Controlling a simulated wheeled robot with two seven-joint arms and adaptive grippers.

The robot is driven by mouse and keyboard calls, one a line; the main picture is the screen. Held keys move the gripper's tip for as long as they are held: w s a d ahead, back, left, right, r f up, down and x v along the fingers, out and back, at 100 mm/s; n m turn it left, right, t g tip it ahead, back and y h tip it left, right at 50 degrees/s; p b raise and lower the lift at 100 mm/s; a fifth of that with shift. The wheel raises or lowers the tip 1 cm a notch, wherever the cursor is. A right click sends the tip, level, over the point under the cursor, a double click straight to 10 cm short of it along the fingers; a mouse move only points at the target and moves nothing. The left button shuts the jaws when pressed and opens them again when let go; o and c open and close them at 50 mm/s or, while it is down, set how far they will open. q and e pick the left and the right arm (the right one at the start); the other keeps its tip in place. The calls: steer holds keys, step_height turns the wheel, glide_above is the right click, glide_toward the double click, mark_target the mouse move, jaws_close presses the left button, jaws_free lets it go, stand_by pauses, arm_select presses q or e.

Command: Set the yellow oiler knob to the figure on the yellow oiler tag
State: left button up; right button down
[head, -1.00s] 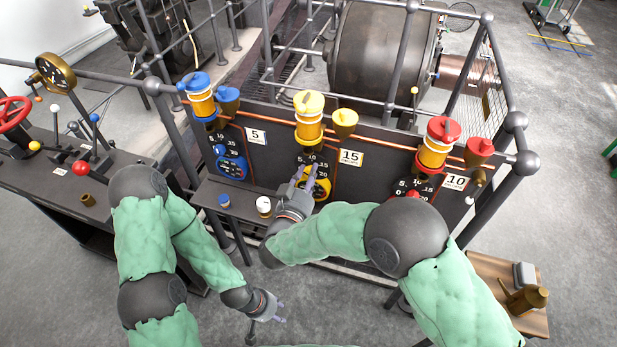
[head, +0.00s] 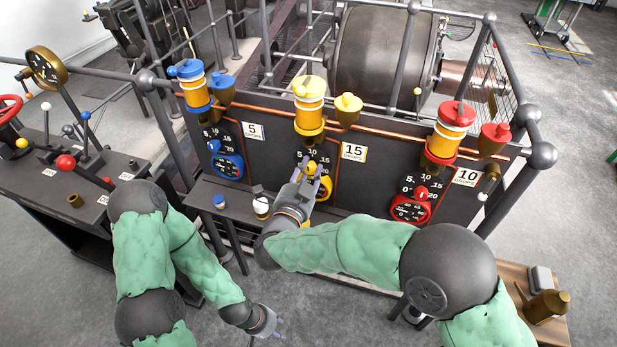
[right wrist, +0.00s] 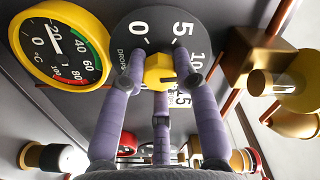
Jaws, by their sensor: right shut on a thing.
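The yellow oiler tag (head: 353,152) reads 15 in the head view, right of the yellow oiler (head: 309,112). The yellow oiler knob (right wrist: 158,71) sits on a dark dial (right wrist: 165,28) marked 0, 5, 10 and 15. My right gripper (head: 311,176) is at this knob, its fingers shut around it in the right wrist view. A dark mark shows on the knob's right side there, but the figure it points to is unclear. In the head view the fingers partly hide the knob. My left gripper (head: 279,327) hangs low, away from the panel; its jaws are too small to judge.
A yellow-rimmed gauge (right wrist: 58,48) is just beside the dial. Blue (head: 195,86) and red (head: 449,135) oilers stand either side, with tags 5 (head: 253,131) and 10 (head: 467,177). A narrow shelf (head: 236,208) with small capped jars runs below the panel.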

steer(key=m+b, duration=0.1)
steer(key=m, duration=0.2)
steer(key=shift+b, duration=0.3)
steer(key=shift+m, duration=0.8)
steer(key=m, duration=0.4)
steer(key=shift+m, duration=2.3)
steer(key=shift+f, duration=0.1)
steer(key=c, duration=0.9)
jaws_free()
steer(key=shift+d, duration=0.1)
steer(key=shift+c, duration=0.2)
